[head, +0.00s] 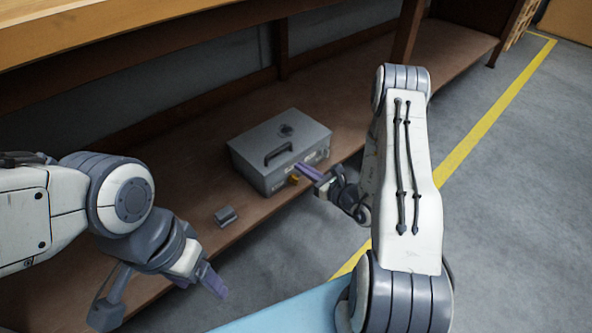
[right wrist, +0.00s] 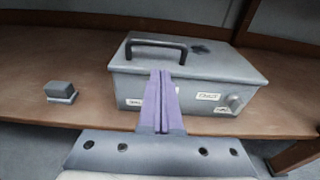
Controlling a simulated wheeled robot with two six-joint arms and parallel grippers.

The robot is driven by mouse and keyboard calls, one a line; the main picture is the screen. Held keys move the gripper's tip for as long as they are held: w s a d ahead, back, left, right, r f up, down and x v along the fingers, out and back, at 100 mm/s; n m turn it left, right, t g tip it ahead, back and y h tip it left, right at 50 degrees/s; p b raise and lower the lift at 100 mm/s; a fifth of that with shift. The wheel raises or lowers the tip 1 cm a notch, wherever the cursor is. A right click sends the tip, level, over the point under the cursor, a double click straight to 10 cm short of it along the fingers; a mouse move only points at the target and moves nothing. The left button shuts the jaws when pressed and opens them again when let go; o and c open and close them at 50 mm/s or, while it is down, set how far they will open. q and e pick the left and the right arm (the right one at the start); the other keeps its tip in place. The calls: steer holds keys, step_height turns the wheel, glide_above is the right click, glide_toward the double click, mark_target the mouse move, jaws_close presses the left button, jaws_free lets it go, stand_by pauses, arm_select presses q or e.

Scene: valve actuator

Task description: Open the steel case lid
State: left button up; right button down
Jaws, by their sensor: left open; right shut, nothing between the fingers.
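The grey steel case (head: 268,158) sits on the brown lower shelf with its lid (head: 280,135) down. A black handle (head: 278,154) is on the lid. My left gripper (head: 215,281) is open and empty, low at the front left, away from the case.
A small grey block (head: 226,216) lies on the shelf (head: 190,190) left of the case; it also shows in the right wrist view (right wrist: 60,92). A small yellow thing (head: 294,179) is at the case's front. A wooden top (head: 90,25) overhangs the shelf.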

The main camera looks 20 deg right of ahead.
mark_target(285, 160)
steer(key=b+x, duration=0.3)
steer(key=x, duration=0.5)
steer(key=shift+w+a, duration=0.1)
steer(key=shift+a, duration=0.05)
